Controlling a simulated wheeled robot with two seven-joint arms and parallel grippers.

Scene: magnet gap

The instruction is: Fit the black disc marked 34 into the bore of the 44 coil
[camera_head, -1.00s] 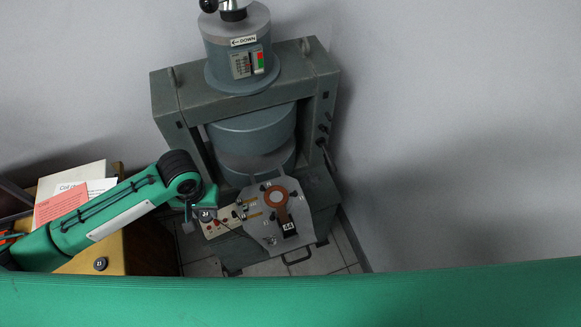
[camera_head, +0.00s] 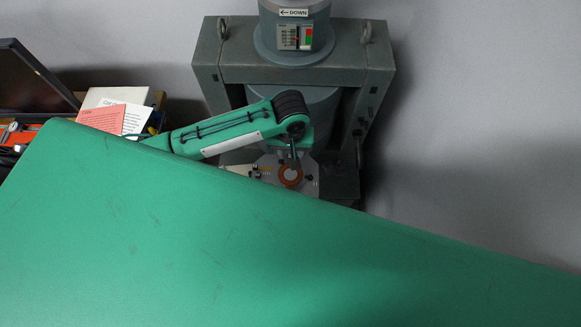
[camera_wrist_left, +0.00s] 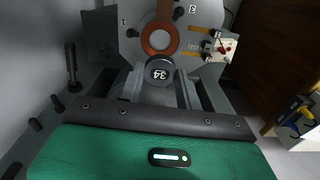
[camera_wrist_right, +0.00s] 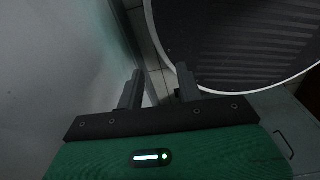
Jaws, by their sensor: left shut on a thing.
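The black disc marked 34 (camera_wrist_left: 160,72) is in my left gripper (camera_wrist_left: 160,84), which is shut on it. In the left wrist view the disc is just below the coil and overlaps the lower edge of its ring in the picture. The coil (camera_wrist_left: 160,40) is an orange-brown ring with an open, pale bore on a grey plate. It also shows in the head view (camera_head: 290,176), close under my left gripper (camera_head: 292,158). The coil's 44 mark is not visible now. My right gripper (camera_wrist_right: 158,88) is open and empty in the right wrist view.
The grey plate (camera_wrist_left: 196,14) carries black knobs and numbers, with a cream panel (camera_wrist_left: 222,46) beside it. The grey press frame (camera_head: 215,75) rises behind. A wooden desk with papers (camera_head: 103,119) is at the left. A dark round object (camera_wrist_right: 235,40) lies beyond my right gripper.

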